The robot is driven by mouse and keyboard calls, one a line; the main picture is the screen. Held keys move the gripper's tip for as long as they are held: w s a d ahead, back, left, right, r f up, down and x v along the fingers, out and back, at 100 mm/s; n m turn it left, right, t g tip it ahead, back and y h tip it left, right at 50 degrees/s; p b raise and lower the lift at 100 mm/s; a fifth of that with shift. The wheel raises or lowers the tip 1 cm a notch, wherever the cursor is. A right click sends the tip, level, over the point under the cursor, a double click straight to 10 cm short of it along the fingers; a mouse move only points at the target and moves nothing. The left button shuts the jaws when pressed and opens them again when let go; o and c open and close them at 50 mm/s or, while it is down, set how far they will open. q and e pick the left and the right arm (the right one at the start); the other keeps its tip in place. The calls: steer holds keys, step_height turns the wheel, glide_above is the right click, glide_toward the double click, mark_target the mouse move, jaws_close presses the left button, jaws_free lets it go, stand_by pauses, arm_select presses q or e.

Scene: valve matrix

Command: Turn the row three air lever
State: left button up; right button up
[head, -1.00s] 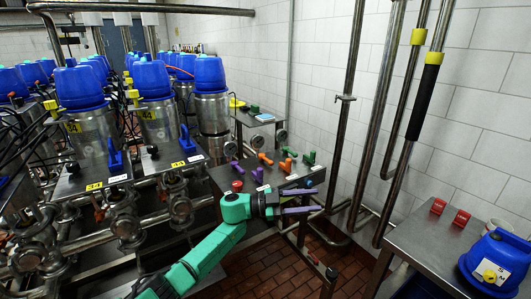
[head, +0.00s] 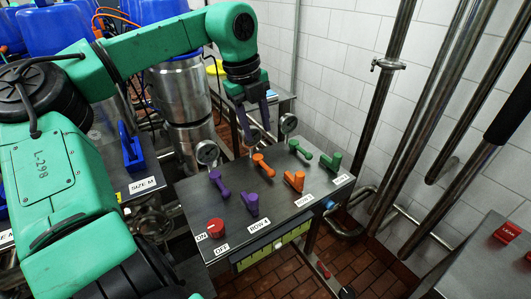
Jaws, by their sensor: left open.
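A grey metal panel (head: 236,214) carries pairs of levers. Two are purple (head: 219,184) (head: 251,204), two are orange (head: 263,163) (head: 294,181), and two are green (head: 300,150) (head: 333,160). Labels run along the front edge. The one by the purple pair (head: 259,225) seems to read ROW 4; the one by the orange pair (head: 304,200) is too small to read surely. My left gripper (head: 256,134) points down above the panel's back edge, behind the far orange lever. Its fingers are apart and empty, touching no lever. My right gripper is not in view.
A red knob (head: 215,228) with ON and OFF labels sits at the panel's left front. Gauges (head: 207,153) (head: 288,122) stand along its back edge. Vertical pipes (head: 388,110) and a metal table (head: 490,258) are at right. Steel cylinders with blue tops stand behind left.

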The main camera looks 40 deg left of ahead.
mark_target(266, 166)
arm_select(q)
steer(key=f, duration=0.3)
steer(key=w+f+p, duration=0.1)
steer(key=f, duration=0.2)
steer(key=f+p, duration=0.1)
steer(key=f, duration=0.2)
steer(key=shift+w, duration=0.35)
steer(key=f, duration=0.2)
steer(key=shift+w+d+f, duration=0.1)
steer(key=shift+w+f, duration=0.25)
steer(key=shift+d+f, duration=0.1)
steer(key=shift+d, duration=0.05)
steer(key=shift+s, duration=0.2)
steer(key=shift+w, duration=0.1)
steer(key=c, duration=0.7)
jaws_close()
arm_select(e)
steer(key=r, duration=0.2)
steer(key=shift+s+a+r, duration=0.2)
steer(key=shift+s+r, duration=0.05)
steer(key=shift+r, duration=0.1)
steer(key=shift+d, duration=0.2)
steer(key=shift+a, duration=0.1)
